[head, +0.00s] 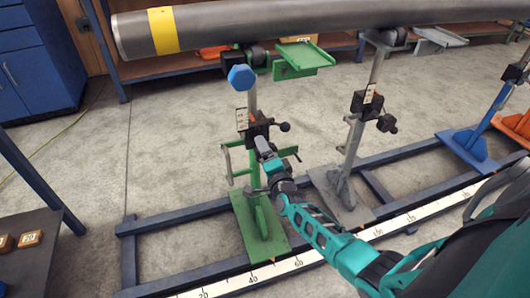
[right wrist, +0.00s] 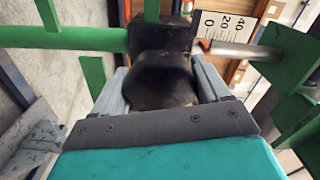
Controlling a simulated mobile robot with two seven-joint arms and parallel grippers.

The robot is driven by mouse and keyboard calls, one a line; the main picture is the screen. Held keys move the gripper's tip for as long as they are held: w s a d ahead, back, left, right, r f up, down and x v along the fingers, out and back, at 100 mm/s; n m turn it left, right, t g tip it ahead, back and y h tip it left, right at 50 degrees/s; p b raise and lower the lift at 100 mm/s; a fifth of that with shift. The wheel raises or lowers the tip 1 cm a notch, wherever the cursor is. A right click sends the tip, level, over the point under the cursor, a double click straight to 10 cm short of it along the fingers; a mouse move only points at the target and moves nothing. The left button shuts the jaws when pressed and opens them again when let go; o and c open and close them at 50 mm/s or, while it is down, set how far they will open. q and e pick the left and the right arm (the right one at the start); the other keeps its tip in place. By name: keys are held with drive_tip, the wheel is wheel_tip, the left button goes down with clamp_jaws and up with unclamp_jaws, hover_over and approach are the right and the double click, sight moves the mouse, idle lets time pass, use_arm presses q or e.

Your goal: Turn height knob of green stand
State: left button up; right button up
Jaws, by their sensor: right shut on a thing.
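The green stand (head: 258,222) stands on the blue rail frame, left of centre in the head view. Its post carries a black clamp block (head: 257,128) and a small scale plate, which also shows in the right wrist view (right wrist: 228,30). My right gripper (head: 264,147) reaches to the front of this block. In the right wrist view, the black height knob (right wrist: 158,82) sits between its two grey fingers, and the gripper is shut on it. The fingers largely hide this knob in the head view. My left gripper is not in view.
A large grey pipe (head: 330,24) with a yellow band runs above the stands. A grey stand (head: 342,190) is close on the right, with a blue stand (head: 468,145) farther right. A measuring strip (head: 295,262) lies along the rail. Open floor lies left of the stand.

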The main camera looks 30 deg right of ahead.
drive_tip(key=o, duration=1)
drive_tip(key=p+v, duration=0.3)
drive_tip(key=v, duration=1)
drive_tip(key=shift+p, duration=0.3)
drive_tip(key=shift+d+f, duration=0.1)
